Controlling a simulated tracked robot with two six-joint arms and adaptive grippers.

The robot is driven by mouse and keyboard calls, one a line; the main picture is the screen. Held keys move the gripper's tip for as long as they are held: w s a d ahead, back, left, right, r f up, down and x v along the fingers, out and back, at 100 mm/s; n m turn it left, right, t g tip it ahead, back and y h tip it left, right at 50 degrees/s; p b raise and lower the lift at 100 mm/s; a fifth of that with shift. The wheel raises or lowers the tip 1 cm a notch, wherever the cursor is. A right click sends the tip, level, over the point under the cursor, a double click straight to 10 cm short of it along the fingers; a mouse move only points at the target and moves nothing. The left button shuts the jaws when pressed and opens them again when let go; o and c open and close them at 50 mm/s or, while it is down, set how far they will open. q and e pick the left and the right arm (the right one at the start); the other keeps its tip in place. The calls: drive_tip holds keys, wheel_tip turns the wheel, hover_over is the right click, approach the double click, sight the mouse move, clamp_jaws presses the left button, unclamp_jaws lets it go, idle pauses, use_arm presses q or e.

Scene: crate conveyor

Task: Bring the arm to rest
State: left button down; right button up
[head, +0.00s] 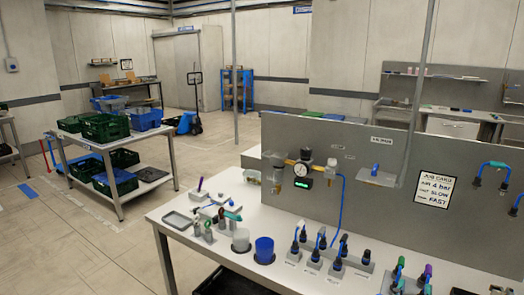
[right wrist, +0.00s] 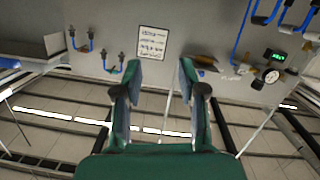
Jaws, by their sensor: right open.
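In the head view I cannot make out either gripper. My left gripper is not in view.
The head view shows a white bench (head: 165,216) with a grey upright panel (head: 345,150), a gauge (head: 301,169), a blue cup (head: 264,249) and several black fittings (head: 338,262). A cart (head: 121,190) with green and blue crates stands left. Floor between them is clear.

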drive_tip(key=s+a+f+n+g+y, duration=0.2)
drive_tip(key=a+f+y, duration=0.1)
drive_tip(key=f, duration=1)
drive_tip(key=s+a+f+n+g+y, duration=0.1)
drive_tip(key=a+f+n+g+y, duration=0.2)
drive_tip(key=f, duration=1)
drive_tip(key=s+a+f+m+g+y, duration=0.1)
drive_tip(key=s+a+f+g+y, duration=0.2)
drive_tip(key=s+a+f, duration=0.2)
drive_tip(key=s+a+f+m+g+y, duration=0.1)
drive_tip(key=s+a+f+g+y, duration=0.3)
drive_tip(key=s, duration=0.8)
drive_tip(key=a+f, duration=0.2)
drive_tip(key=a, duration=0.2)
drive_tip(key=shift+s+a+m, duration=0.3)
drive_tip(key=shift+s+a, duration=0.1)
